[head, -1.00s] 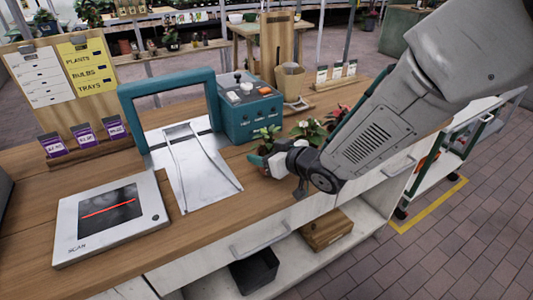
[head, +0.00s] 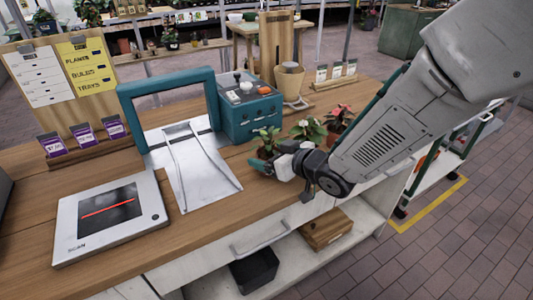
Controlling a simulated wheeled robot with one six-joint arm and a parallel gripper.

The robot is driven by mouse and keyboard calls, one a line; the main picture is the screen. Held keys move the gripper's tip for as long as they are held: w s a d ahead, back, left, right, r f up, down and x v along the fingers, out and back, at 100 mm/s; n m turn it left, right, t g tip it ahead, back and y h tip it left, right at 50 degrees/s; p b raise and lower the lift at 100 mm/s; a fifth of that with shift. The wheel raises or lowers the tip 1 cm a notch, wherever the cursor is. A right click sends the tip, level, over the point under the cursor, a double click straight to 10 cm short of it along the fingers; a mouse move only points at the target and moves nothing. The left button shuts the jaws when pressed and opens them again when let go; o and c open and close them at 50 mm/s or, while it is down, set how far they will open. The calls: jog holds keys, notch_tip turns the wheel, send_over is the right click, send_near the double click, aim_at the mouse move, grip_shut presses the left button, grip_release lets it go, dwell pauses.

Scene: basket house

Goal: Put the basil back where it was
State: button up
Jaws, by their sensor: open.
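A small green leafy plant, which looks like the basil (head: 268,138), stands upright on the wooden counter to the right of the metal slide, in front of the teal control box. A little of its reddish-brown pot shows; its lower part is hidden by my gripper. My gripper (head: 270,166) is low over the counter at the near side of this pot, with its jaws open. I cannot tell whether a finger still touches the pot.
Two more potted plants, one pale-flowered (head: 308,130) and one red-leaved (head: 340,118), stand just to the right, close to my arm. A teal arch (head: 168,85) spans the metal slide (head: 195,170). A scanner (head: 110,215) lies at left. Bare counter lies between scanner and slide.

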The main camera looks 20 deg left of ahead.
jog(key=v, duration=1)
jog(key=w+d+r+m+t+h, duration=0.2)
jog(key=d+h, duration=0.1)
jog(key=d, duration=0.4)
jog(key=w+d+r+m+t+h, duration=0.1)
jog(key=w+d+r+m+h, duration=0.15)
jog(key=d, duration=0.45)
jog(key=s+d+r+m+g+h, duration=0.1)
jog(key=s+d+r+m+h, duration=0.15)
jog(key=d+h, duration=0.65)
jog(key=s+d+r+m+g, duration=0.1)
jog(key=s+d+m+g, duration=0.1)
jog(key=s+d, duration=0.2)
jog(key=s+d+r+m+g+y, duration=0.1)
jog(key=s+d, duration=0.3)
jog(key=s, duration=0.7)
jog(key=s+d+m+g+y, duration=0.1)
jog(key=s+d+g, duration=0.3)
jog(key=s, duration=0.4)
jog(key=shift+d+r+m, duration=0.4)
jog(key=shift+d+m, duration=0.15)
jog(key=shift+m, duration=0.25)
